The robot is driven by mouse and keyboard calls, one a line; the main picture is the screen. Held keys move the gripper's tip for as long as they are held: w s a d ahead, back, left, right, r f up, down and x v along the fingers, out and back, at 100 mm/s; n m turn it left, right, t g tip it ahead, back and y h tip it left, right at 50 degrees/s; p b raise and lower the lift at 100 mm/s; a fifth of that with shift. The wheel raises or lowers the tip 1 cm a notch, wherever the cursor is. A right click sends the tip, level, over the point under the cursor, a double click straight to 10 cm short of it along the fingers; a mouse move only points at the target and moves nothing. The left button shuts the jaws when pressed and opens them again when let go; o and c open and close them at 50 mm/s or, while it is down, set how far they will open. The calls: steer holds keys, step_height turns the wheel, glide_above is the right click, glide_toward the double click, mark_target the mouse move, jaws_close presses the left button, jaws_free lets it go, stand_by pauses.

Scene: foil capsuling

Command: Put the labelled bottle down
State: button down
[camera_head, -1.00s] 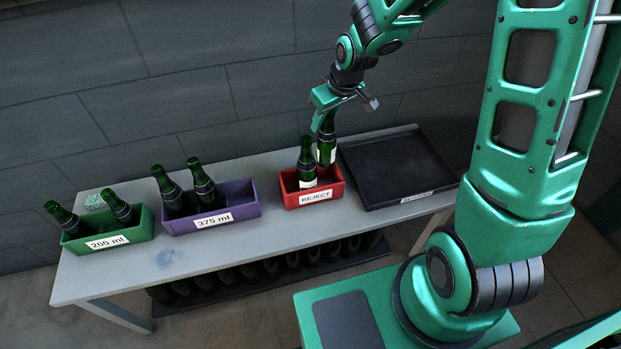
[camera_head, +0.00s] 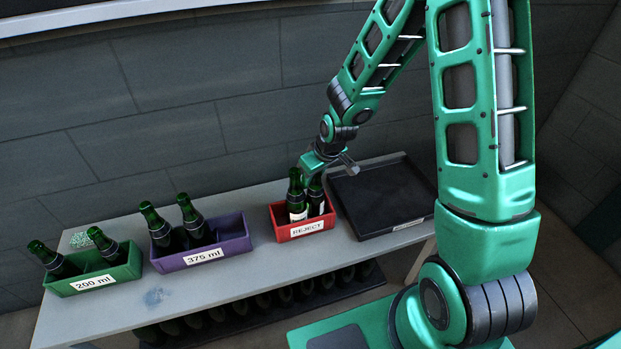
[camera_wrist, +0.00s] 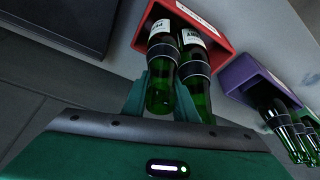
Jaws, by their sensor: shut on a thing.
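My gripper (camera_head: 311,170) is shut on the neck of a dark green bottle with a white label (camera_head: 316,197), which it holds upright inside the red REJECT box (camera_head: 283,233). In the wrist view this held bottle (camera_wrist: 161,72) is between the two fingers (camera_wrist: 160,92). A second labelled green bottle (camera_head: 296,200) stands close beside it on the left in the same box; it also shows in the wrist view (camera_wrist: 195,70). The bottle bases are hidden by the box wall, so I cannot tell whether the held one touches the floor.
A purple 375 ml box (camera_head: 240,240) and a green 200 ml box (camera_head: 131,265) stand to the left, each with two tilted bottles. An empty black tray (camera_head: 380,195) lies right of the red box. The grey table (camera_head: 190,295) is clear in front.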

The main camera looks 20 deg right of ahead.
mark_target(321, 195)
steer(key=shift+f, duration=0.3)
steer(key=c, duration=1.7)
jaws_free()
steer(key=shift+r, duration=0.1)
steer(key=shift+r, duration=0.55)
steer(key=v, duration=1.1)
steer(key=shift+s+r, duration=0.15)
steer(key=shift+s, duration=0.05)
